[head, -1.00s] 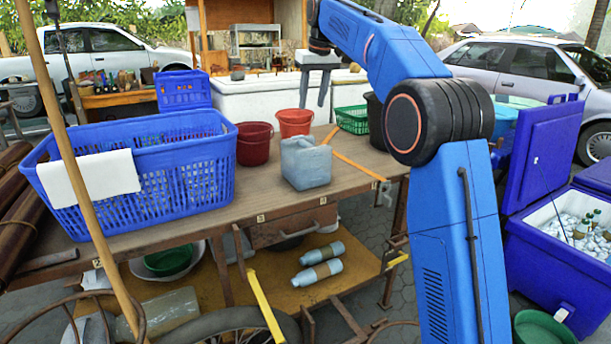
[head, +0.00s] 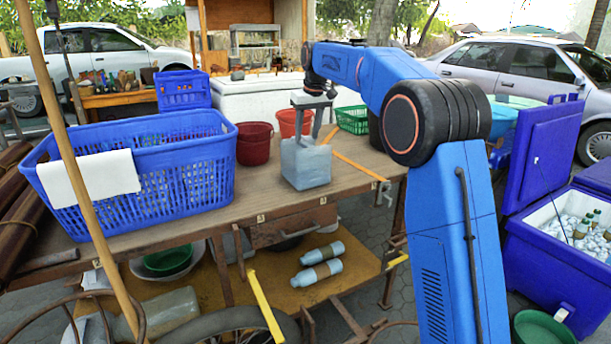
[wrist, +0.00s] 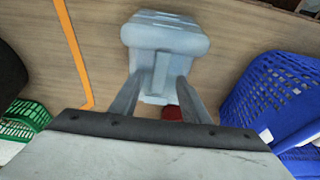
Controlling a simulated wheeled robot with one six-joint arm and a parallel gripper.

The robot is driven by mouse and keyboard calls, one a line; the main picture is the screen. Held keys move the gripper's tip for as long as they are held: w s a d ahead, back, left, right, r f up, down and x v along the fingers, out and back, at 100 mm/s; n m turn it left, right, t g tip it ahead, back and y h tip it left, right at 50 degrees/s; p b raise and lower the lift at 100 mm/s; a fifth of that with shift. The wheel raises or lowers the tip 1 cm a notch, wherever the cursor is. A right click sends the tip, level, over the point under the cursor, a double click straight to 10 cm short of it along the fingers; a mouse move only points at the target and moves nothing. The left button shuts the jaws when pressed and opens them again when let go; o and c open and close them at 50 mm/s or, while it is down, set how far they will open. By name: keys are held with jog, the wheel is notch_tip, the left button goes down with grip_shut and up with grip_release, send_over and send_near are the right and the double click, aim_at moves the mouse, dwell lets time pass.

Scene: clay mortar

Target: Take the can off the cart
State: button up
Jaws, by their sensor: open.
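The can (head: 306,165) is a pale grey-blue, boxy jerrycan standing upright on the wooden top of the cart (head: 230,205). It also shows in the wrist view (wrist: 165,38), at the top middle. My gripper (head: 308,138) is right over the can, fingers pointing down at its top. In the wrist view my gripper (wrist: 157,88) has its two fingers apart, with a narrow raised part of the can between or just below their tips. I cannot tell whether they touch it.
A big blue basket (head: 190,180) fills the cart's left side. A dark red bucket (head: 254,148) and a brighter red bucket (head: 289,122) stand behind the can. An orange strip (head: 355,162) lies right of it. A green basket (head: 352,119) is farther back.

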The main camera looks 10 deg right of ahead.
jog(key=shift+x, duration=1.45)
grip_shut()
jog(key=shift+r, duration=0.1)
